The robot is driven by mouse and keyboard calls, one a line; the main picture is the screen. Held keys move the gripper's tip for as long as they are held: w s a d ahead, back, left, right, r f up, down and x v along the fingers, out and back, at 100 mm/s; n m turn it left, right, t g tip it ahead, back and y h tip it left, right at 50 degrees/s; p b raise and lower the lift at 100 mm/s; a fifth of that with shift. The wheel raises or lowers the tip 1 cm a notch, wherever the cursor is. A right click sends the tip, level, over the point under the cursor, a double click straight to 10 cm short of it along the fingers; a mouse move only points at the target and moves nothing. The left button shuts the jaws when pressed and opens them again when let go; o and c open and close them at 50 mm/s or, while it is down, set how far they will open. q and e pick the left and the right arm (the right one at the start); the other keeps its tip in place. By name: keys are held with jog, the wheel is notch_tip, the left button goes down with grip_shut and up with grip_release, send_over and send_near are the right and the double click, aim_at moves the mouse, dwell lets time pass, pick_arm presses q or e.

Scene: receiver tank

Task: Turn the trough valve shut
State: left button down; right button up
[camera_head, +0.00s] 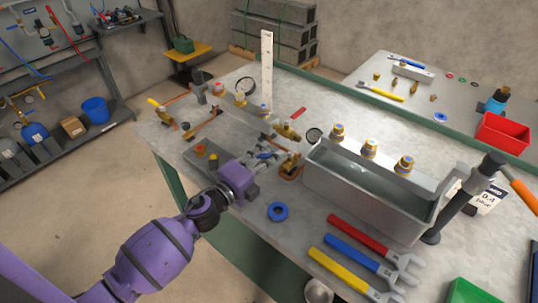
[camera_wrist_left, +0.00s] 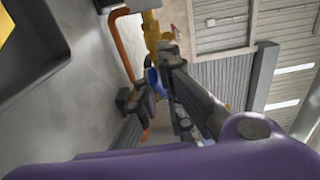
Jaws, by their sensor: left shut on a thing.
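The grey metal trough (camera_head: 330,190) stands on the workbench, with several brass fittings along its back edge. A brass valve (camera_head: 290,131) with copper pipe sits left of the trough. My left gripper (camera_head: 270,156) reaches in from the lower left, its fingers beside this valve. In the left wrist view the gripper (camera_wrist_left: 166,88) is shut on a small blue handle (camera_wrist_left: 153,79) below the brass valve body (camera_wrist_left: 151,30). The fingers hide most of the handle, so its exact angle is unclear. My right gripper is in neither view.
Red, blue and yellow wrenches (camera_head: 358,258) lie in front of the trough. A blue ring (camera_head: 278,211) lies near the front edge. A white ruler (camera_head: 267,68) stands upright behind. A red bin (camera_head: 503,133) sits farther back.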

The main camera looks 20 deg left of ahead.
pick_arm(q)
jog(key=shift+s+f, duration=0.15)
jog(key=shift+f, duration=0.2)
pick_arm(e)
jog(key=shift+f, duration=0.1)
pick_arm(q)
jog(key=c, duration=2)
grip_release()
jog(key=shift+o, duration=0.4)
jog(key=shift+r, duration=0.15)
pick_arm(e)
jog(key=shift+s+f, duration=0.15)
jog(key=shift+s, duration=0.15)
pick_arm(q)
jog(key=shift+s+a, duration=0.1)
jog(key=shift+s, duration=0.05)
jog(key=v, duration=1.1)
jog(key=shift+s+a, duration=0.1)
jog(key=shift+s, duration=0.15)
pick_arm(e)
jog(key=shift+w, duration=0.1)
